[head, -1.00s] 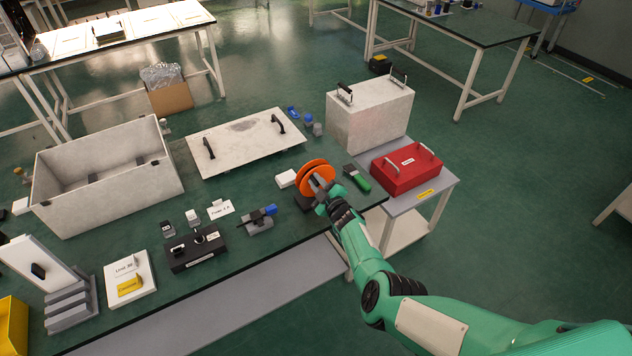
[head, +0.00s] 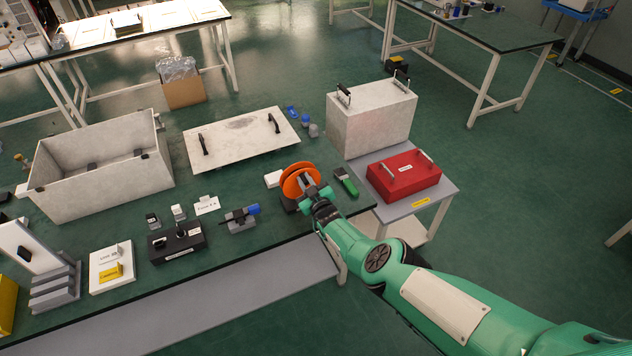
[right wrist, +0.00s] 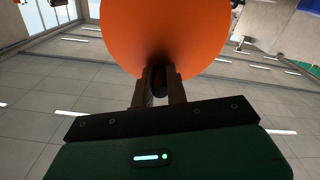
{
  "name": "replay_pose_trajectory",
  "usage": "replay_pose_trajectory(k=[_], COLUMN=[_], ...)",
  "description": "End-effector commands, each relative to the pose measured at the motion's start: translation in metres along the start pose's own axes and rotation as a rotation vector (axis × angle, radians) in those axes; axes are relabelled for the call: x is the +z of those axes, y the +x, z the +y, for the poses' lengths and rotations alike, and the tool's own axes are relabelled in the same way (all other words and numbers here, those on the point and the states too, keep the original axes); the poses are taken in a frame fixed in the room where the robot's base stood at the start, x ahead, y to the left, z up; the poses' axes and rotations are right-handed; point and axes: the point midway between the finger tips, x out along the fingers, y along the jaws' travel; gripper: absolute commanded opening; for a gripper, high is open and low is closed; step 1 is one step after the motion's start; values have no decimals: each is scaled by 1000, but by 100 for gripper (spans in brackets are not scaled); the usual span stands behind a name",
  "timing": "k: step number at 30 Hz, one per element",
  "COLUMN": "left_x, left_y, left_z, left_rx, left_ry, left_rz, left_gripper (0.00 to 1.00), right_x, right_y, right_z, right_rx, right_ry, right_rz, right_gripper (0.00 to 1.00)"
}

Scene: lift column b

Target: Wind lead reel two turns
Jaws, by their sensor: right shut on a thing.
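The orange lead reel (head: 291,184) stands on a dark base at the right end of the green-topped bench, with its round disc upright. My right gripper (head: 308,190) is at the reel's near right side. In the right wrist view the gripper (right wrist: 158,88) is shut on a small dark crank knob (right wrist: 159,80) in front of the orange disc (right wrist: 170,35). The far side of the reel is hidden. My left gripper is not in view.
A green-handled tool (head: 346,182) lies close right of the reel, and a white block (head: 273,178) close left. A red case (head: 404,176) and a large pale box (head: 370,115) stand on the side trolley. A lidless grey box (head: 100,165) is at left.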

Motion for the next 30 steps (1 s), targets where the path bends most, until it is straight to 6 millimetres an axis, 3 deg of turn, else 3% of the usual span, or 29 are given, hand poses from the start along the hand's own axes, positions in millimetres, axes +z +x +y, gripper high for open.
replay_pose_trajectory(k=[10,21,22,25,30], left_x=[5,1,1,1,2], left_y=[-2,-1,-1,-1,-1], left_z=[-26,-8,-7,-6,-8], left_rx=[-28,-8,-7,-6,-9], left_ry=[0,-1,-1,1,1], left_rz=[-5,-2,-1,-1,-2], left_gripper=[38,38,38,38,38], right_x=[3,3,3,2,1], right_y=[-3,-3,-3,-3,-2], right_z=[-1,-2,-2,-2,-1], right_rx=[1,1,1,1,1], right_ry=[70,73,73,73,72], right_rz=[-10,-8,-8,-7,-5], right_gripper=[0,0,18,37,38])
